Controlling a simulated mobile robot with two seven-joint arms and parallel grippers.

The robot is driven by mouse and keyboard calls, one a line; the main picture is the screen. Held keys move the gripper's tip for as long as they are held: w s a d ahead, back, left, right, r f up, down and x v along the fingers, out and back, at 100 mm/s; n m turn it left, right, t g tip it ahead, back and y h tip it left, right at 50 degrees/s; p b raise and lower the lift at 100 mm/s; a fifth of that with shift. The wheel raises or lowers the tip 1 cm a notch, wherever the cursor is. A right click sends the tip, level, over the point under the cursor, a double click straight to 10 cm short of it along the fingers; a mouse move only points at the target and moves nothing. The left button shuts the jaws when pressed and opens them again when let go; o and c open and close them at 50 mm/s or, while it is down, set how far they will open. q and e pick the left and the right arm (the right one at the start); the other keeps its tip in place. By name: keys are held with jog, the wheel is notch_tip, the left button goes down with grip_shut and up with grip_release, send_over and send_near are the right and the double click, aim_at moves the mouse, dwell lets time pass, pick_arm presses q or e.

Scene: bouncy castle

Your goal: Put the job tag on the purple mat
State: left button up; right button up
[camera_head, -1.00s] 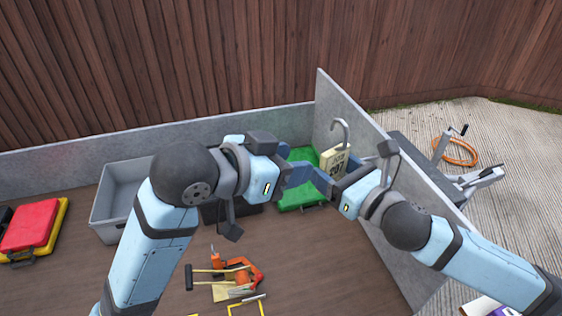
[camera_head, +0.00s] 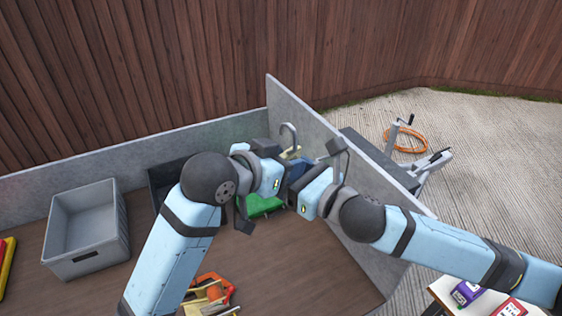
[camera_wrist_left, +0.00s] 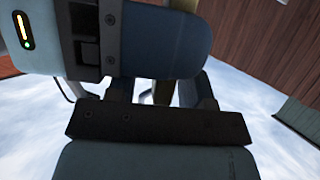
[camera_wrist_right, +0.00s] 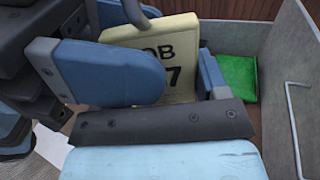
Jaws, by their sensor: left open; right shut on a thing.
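The job tag (camera_wrist_right: 178,50) is a cream plate with dark lettering and a grey hook; its lower part is hidden by gripper parts in the right wrist view. In the head view only a cream edge (camera_head: 291,154) and the hook show. My right gripper (camera_head: 299,184) is shut on the tag. I cannot make out a purple mat.
A grey panel (camera_head: 335,148) stands just behind and right of the grippers. A green item (camera_head: 260,206) lies below them. A grey crate (camera_head: 86,229) and orange tools (camera_head: 212,291) are on the brown floor. A purple box (camera_head: 466,293) stands on a white surface at lower right.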

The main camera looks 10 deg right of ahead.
pick_arm(q)
grip_shut()
pick_arm(e)
jog(key=o, duration=0.9)
jog(key=shift+o, duration=0.4)
jog(key=shift+d, duration=0.1)
